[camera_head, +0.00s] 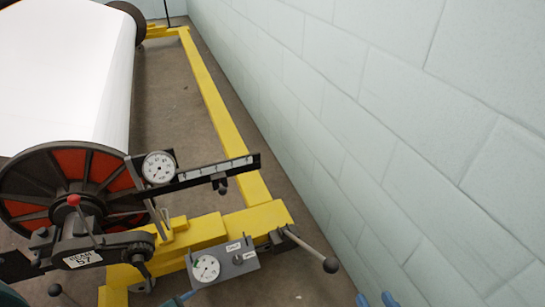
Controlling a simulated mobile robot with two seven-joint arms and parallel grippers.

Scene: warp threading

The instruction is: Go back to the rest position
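My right gripper (376,300) shows only as two blue fingertips at the bottom edge, right of centre. There is a gap between them with nothing in it. The fingertips are in front of the pale wall and apart from the machine. A small teal tip (180,299) at the bottom edge, below the grey gauge box, may be part of my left gripper; too little shows to tell its state. The rest of both grippers is out of the picture.
A beam with white warp (75,75) and a red-and-black flange wheel (40,180) stands at left. A yellow frame (215,95) runs along the block wall (400,130). A gauge box (222,264) and a ball-ended lever (330,265) jut out at the front.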

